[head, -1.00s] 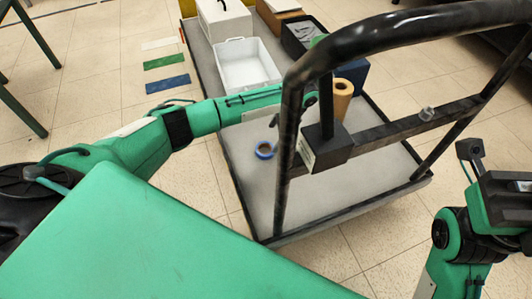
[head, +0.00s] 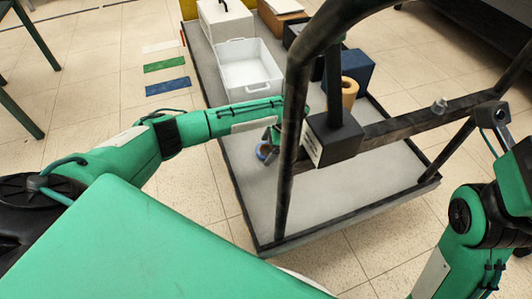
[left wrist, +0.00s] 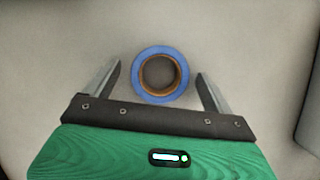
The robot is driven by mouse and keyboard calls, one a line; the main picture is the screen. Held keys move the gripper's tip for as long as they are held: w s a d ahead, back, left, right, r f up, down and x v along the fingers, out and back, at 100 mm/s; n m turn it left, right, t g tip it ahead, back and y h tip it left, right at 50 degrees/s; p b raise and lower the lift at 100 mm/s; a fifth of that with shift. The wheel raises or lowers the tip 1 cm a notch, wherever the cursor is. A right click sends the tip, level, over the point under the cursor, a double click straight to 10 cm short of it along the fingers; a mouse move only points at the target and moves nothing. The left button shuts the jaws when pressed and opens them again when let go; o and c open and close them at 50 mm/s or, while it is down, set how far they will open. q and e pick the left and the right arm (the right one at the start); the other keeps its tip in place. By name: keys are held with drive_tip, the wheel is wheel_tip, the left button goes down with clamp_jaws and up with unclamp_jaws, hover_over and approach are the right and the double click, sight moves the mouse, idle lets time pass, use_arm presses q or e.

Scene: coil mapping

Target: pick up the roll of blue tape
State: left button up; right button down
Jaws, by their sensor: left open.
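The roll of blue tape (head: 261,153) lies flat on the grey cart deck, left of the cart's handle post. It is a blue ring with a brown core, and part of it is hidden by my left gripper in the head view. My left gripper (head: 270,148) is over the roll with its fingers pointing down. In the left wrist view the roll (left wrist: 139,75) sits between the two open fingers of the gripper (left wrist: 159,70), with a gap on each side. My right arm is at the right edge of the head view; its fingers are out of frame.
The cart's dark handle frame (head: 290,130) rises close to the right of my left gripper, with a black box (head: 335,140) on it. A white bin (head: 246,72), an orange roll (head: 350,93) and a blue box (head: 358,70) stand farther back. The front deck is clear.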

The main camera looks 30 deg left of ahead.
use_arm(q)
drive_tip(key=c, duration=1.1)
drive_tip(key=shift+r, duration=0.1)
